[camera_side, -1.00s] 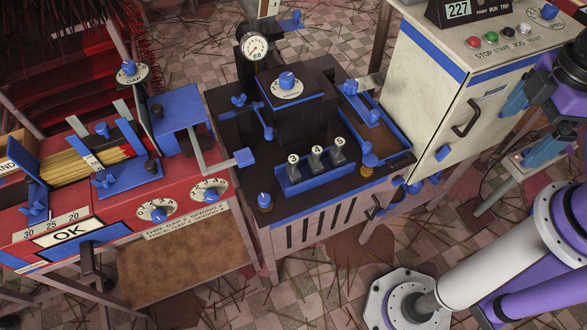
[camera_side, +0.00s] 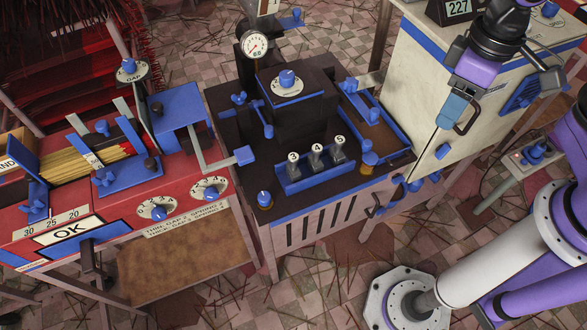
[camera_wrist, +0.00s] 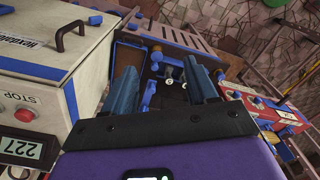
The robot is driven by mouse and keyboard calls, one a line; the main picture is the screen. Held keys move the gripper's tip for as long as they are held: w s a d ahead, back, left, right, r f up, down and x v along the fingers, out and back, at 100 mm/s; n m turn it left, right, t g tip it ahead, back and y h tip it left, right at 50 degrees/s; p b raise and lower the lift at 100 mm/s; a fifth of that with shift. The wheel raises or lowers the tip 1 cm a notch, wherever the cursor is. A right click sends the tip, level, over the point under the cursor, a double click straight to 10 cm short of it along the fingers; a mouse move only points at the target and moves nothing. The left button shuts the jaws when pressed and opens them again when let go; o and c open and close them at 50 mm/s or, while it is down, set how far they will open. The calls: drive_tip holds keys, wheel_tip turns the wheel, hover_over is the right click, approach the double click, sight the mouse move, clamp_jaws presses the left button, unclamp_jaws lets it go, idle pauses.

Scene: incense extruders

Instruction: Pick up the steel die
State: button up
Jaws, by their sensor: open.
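Three small grey metal pieces with round white tops numbered 3, 4 and 5 stand upright in a blue rack (camera_side: 312,180) on the dark press table. The middle one (camera_side: 317,158) carries the 4. I cannot tell which of them is the steel die. My gripper (camera_side: 448,118) is in the air at the upper right, in front of the cream cabinet, apart from the rack. In the wrist view my gripper (camera_wrist: 163,72) has its two blue fingers spread with nothing held between them.
The dark press block (camera_side: 298,110) with its dial stands behind the rack, a gauge (camera_side: 255,45) behind that. A blue-edged tray (camera_side: 372,118) and brass knob (camera_side: 368,158) lie to the right. The cream cabinet (camera_side: 425,80) and red bench (camera_side: 130,215) flank the table.

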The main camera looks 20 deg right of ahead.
drive_tip(key=w+a+f+m, duration=0.2)
drive_tip(key=w+a+m, duration=0.8)
drive_tip(key=a, duration=0.2)
drive_tip(key=m, duration=1)
hover_over(294, 156)
wheel_tip(294, 156, down, 5)
drive_tip(key=shift+m, duration=0.3)
wheel_tip(294, 156, down, 18)
drive_tip(key=shift+r, duration=0.1)
clamp_jaws()
drive_tip(key=shift+r, duration=0.1)
